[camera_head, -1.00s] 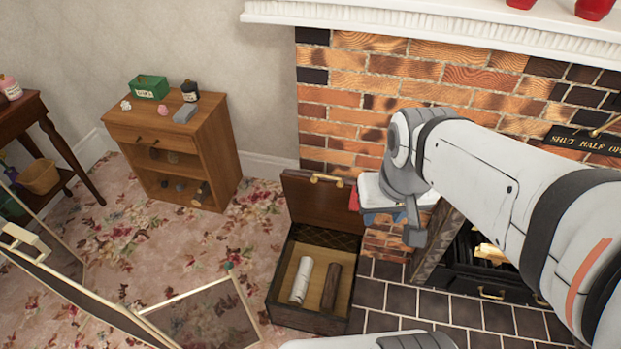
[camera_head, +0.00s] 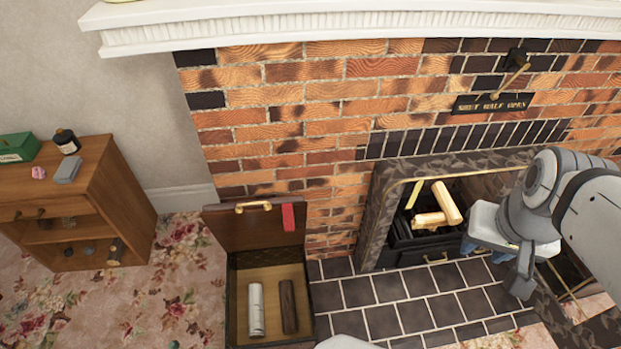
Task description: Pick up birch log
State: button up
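The birch log (camera_head: 257,309) is a pale, whitish cylinder lying in an open wooden box (camera_head: 240,330) at the lower middle left. A dark brown log (camera_head: 289,306) lies beside it, to its right. My gripper (camera_head: 503,263) is at the right, in front of the fireplace opening, well apart from the box. Its fingers are partly hidden and small, so I cannot tell whether it is open or shut. I see no log in it.
The fireplace grate (camera_head: 433,243) holds light split logs (camera_head: 437,207). The box's raised lid (camera_head: 256,226) leans by the brick wall with a red tag. A wooden cabinet (camera_head: 118,200) stands left. Dark hearth tiles (camera_head: 382,290) lie bare between box and arm.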

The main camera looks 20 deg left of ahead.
aim_at(256, 322)
jog(key=z, duration=0.35)
jog(key=k, duration=0.4)
jog(key=u, duration=1.6)
jog(key=i, duration=0.5)
jog(key=u, duration=0.05)
